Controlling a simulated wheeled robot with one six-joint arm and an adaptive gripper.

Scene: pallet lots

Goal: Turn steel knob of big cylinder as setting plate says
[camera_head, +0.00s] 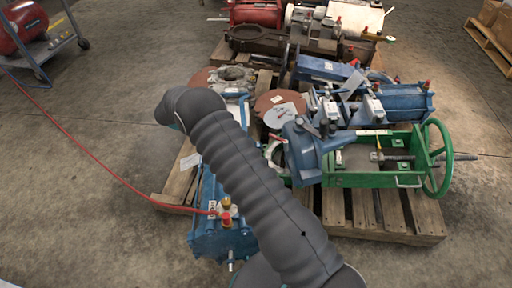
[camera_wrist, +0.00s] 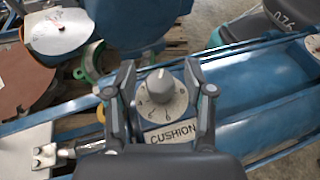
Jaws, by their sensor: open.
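A steel-grey knob (camera_wrist: 158,82) sits on a round pale dial (camera_wrist: 174,106) with dark numbers in the wrist view. A plate reading CUSHION (camera_wrist: 170,133) lies just below the dial. They are on a blue cylinder (camera_wrist: 250,95), which in the head view (camera_head: 207,238) is partly hidden by my arm. My gripper (camera_wrist: 159,80) is open, with one finger on each side of the knob. I cannot tell whether the fingers touch it. The knob's pointer direction is unclear. A setting plate giving a target value is not readable. The head view hides my gripper behind my arm.
A wooden pallet (camera_head: 420,218) carries a green frame with a handwheel (camera_head: 436,158) and several blue cylinders (camera_head: 400,100). A red hose (camera_head: 110,172) runs to the near blue cylinder. The concrete floor at left is largely clear.

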